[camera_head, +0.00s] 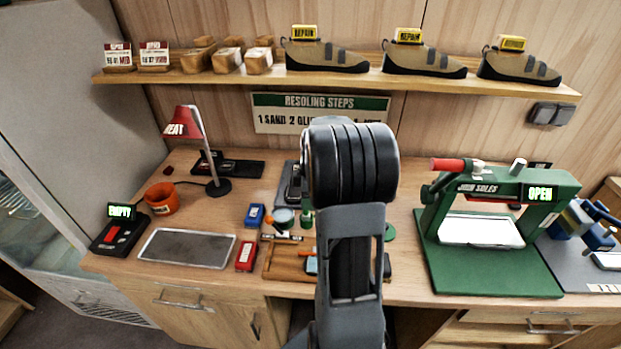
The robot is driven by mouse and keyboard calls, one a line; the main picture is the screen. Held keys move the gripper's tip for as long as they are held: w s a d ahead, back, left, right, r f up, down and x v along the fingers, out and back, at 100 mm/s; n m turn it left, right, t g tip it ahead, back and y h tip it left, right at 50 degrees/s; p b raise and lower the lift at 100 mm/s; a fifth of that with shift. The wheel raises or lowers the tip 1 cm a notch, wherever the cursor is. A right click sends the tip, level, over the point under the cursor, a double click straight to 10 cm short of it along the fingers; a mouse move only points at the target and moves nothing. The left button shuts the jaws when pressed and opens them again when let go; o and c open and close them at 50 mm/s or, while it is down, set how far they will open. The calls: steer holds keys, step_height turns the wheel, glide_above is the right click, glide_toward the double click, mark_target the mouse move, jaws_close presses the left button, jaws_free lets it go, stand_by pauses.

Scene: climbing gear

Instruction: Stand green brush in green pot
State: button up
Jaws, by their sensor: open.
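My own arm (350,230) rises through the middle of the head view and hides the centre of the bench. My gripper cannot be made out; the arm's black joint and link cover that area. A small green upright item (306,219) stands just left of my arm, partly hidden; I cannot tell whether it is the green pot or the green brush. A round teal-topped jar (284,217) stands beside it on the left. A flat green piece (390,232) shows just right of my arm, mostly hidden. No green brush can be clearly identified.
A wooden tray (284,262) with small tools lies in front of the jar, partly behind my arm. Blue (255,215) and red (246,256) boxes, a grey metal tray (187,249), an orange cup (161,198) and red lamp (184,123) stand left. A green press (495,270) stands right.

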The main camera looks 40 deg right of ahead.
step_height(320, 180, up, 12)
steer(key=d, duration=0.1)
steer(key=shift+s+d+b, duration=0.15)
steer(key=shift+s+b, duration=0.2)
steer(key=shift+s, duration=0.1)
stand_by(0.7)
